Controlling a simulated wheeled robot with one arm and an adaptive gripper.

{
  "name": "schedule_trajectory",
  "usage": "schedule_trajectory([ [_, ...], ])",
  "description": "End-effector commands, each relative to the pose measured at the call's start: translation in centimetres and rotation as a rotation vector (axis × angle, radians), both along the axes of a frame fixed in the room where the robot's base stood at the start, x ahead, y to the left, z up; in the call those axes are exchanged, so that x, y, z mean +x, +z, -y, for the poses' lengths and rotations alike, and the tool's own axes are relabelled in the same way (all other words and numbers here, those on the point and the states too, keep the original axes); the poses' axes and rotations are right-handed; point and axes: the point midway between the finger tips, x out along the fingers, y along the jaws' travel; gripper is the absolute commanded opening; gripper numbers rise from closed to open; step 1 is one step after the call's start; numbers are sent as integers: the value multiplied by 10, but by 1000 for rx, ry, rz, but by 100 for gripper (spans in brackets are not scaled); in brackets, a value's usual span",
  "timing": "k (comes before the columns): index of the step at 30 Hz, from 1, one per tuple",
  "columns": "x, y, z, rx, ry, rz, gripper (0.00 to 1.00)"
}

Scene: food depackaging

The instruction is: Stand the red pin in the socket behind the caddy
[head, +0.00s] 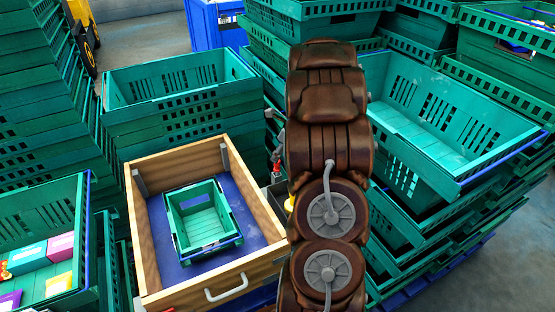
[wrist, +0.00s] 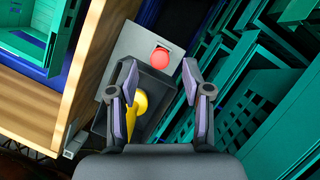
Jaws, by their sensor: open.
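The red pin shows as a round red top (wrist: 160,58) in the wrist view, over a dark square spot on a grey plate (wrist: 128,46). I cannot tell whether it is seated in a socket there. The dark caddy (wrist: 153,82) lies just below it in the picture, with a yellow object (wrist: 139,104) in it. My gripper (wrist: 158,72) is open, its fingertips apart to the left and right of the red top, with nothing held. In the head view my brown arm hides most of the gripper, caddy and pin.
A wooden box (head: 144,236) with a blue floor holds a small green crate (head: 206,240), left of my arm. Stacked green crates (head: 440,150) stand close on the right. A crate at far left (head: 40,215) holds colourful packages. Room around the caddy is tight.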

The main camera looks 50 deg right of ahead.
Motion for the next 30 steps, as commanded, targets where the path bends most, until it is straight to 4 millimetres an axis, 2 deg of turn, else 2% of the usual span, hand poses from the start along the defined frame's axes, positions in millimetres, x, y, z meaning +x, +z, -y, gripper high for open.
schedule_trajectory([
  [3, -8, 21, 3, -6, -2, 3, 49],
  [9, -20, 50, 5, -4, -1, 1, 49],
  [15, -27, 65, 5, 0, 0, -2, 49],
  [22, -27, 69, -1, -6, 24, -3, 49],
  [26, -24, 79, -34, -42, 173, -17, 49],
  [30, -28, 92, -102, -105, 482, -42, 49],
])
